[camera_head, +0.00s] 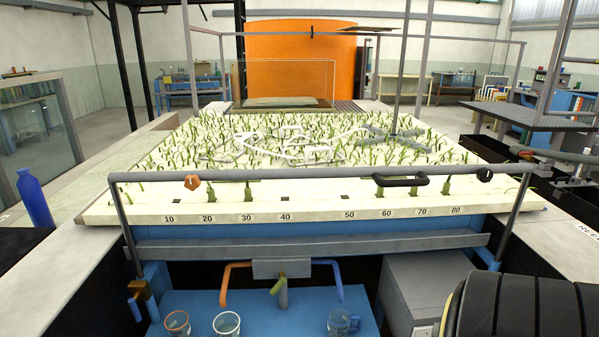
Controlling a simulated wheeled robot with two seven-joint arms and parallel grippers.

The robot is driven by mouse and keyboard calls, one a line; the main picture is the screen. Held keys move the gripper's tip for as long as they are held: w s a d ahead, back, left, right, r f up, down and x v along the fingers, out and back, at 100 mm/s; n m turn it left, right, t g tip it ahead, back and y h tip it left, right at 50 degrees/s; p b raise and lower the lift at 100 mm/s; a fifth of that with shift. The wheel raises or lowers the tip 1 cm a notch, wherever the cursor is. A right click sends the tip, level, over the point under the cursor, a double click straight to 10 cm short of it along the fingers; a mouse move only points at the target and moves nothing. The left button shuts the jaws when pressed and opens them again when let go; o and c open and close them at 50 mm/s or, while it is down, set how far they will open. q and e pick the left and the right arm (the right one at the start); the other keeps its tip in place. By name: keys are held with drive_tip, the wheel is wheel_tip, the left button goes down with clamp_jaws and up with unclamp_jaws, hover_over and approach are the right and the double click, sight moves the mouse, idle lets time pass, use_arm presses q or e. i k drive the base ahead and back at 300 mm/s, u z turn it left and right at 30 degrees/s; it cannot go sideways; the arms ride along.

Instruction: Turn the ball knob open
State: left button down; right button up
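A small round black knob (485,175) sits on the right part of the grey front rail. An orange faceted knob (192,183) sits on the left part of the same rail. A black bar handle (401,181) is on the rail between them, nearer the black knob. I cannot tell from their look how far either knob is turned. Neither of my grippers shows in this view, and nothing is seen touching the knobs.
The grey rail (330,174) runs before a planted bed (290,145) with a numbered front edge. Below, a blue shelf holds several cups (227,324) under a small tap (280,288). A grey cabinet (425,288) stands right. A large black ribbed part blocks the lower right corner.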

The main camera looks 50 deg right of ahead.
sight(484, 175)
drive_tip(key=z, duration=2.1)
drive_tip(key=k, duration=0.35)
drive_tip(key=z, duration=0.45)
drive_tip(key=i, duration=1.1)
drive_tip(key=u, duration=0.75)
